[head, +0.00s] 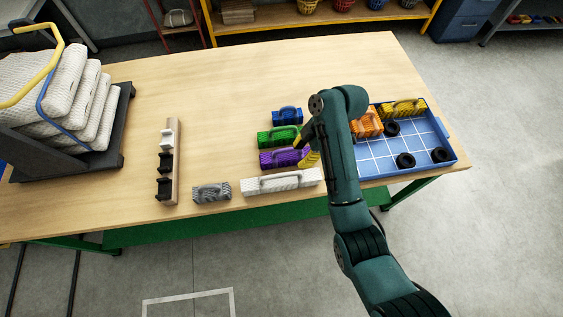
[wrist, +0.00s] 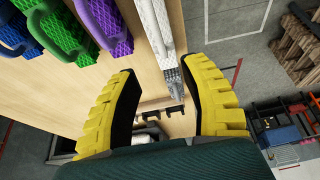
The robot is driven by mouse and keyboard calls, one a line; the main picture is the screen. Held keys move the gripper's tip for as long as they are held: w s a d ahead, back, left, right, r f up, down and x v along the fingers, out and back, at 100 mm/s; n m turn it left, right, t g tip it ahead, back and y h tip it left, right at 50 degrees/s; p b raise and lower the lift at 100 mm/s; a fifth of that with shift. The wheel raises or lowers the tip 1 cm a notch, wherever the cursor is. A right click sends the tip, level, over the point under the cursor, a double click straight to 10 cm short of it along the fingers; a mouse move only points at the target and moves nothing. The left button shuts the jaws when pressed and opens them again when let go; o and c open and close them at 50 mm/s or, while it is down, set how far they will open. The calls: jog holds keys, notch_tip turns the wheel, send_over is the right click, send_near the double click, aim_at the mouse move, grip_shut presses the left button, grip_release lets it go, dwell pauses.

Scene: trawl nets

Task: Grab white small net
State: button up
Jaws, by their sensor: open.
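A long white net block with a handle (head: 283,182) lies at the table's front edge; it also shows at the top of the wrist view (wrist: 152,22). A shorter grey-white net block (head: 212,191) lies to its left; in the wrist view it appears grey (wrist: 175,84). My gripper (head: 308,150) is over the right end of the purple net block (head: 280,158), partly hidden by my arm. In the wrist view my gripper's yellow fingers (wrist: 160,75) are wide apart with nothing between them.
Green (head: 277,138) and blue (head: 287,115) blocks lie behind the purple one. A blue tray (head: 385,168) at right holds orange and yellow blocks and black rings. A wooden holder (head: 174,165) stands left. White sacks (head: 85,100) are stacked far left. The table's middle is clear.

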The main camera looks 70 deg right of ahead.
aim_at(281, 175)
jog(key=b+x, duration=0.4)
jog(key=x, duration=0.1)
jog(key=b+x, duration=0.4)
jog(key=x, duration=0.1)
jog(key=shift+w+a+f, duration=0.15)
jog(key=shift+w+f, duration=0.15)
jog(key=shift+w, duration=0.1)
jog(key=x, duration=0.2)
jog(key=b+x, duration=0.1)
jog(key=x, duration=0.2)
jog(key=shift+s+d, duration=0.1)
jog(key=shift+d, duration=0.15)
grip_shut()
